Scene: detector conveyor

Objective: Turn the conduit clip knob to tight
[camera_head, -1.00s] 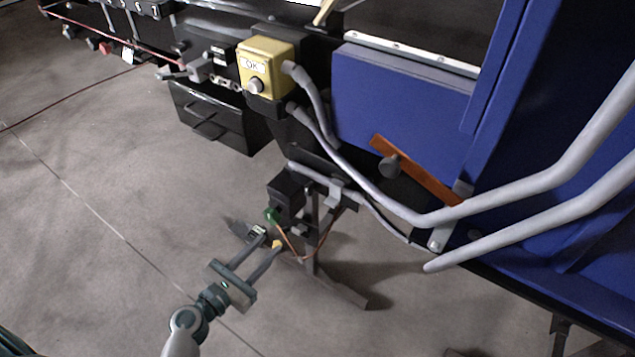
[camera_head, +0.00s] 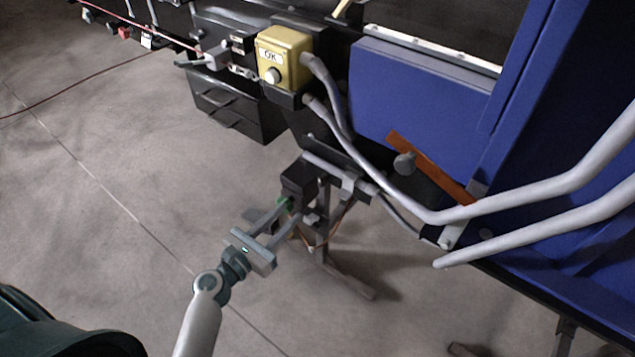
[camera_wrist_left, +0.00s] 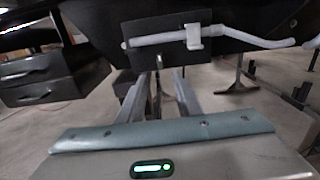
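A pale grey conduit with a light clip (camera_head: 349,186) runs along the dark underside of the machine. It also shows in the wrist view, with the clip (camera_wrist_left: 194,37) on a dark plate. I cannot clearly make out the clip's knob. My right gripper is not in view.
A yellow OK button box (camera_head: 285,57) sits above. An orange lever with a grey knob (camera_head: 404,163) crosses the blue panel at right. Thick grey pipes (camera_head: 520,205) pass in front. A dark stand (camera_head: 322,235) rises behind the gripper. The floor at left is open.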

